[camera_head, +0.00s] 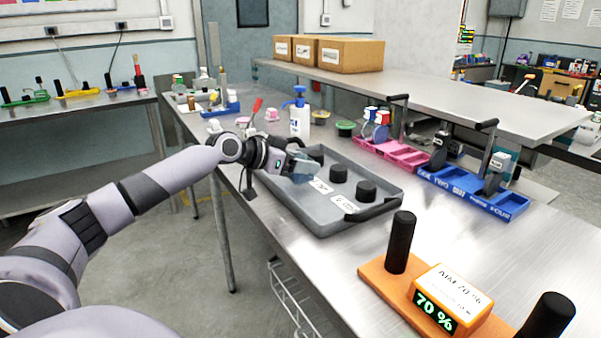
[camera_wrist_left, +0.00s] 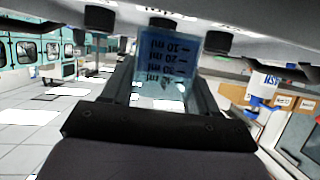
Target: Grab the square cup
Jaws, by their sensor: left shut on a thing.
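The square cup (camera_head: 303,176) is clear and bluish. In the left wrist view the cup (camera_wrist_left: 168,65) shows dark volume marks in ml and sits between the two fingers. My left gripper (camera_head: 297,168) is shut on the cup, over the left part of the grey tray (camera_head: 290,203). Whether the cup touches the tray floor is hard to tell. My right gripper is in neither view.
The tray holds several black round knobs (camera_head: 365,190). A white bottle with a blue pump (camera_head: 299,118) stands behind it. Pink (camera_head: 392,153) and blue (camera_head: 470,190) racks lie to the right. An orange stand reading 70 % (camera_head: 392,287) is in front.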

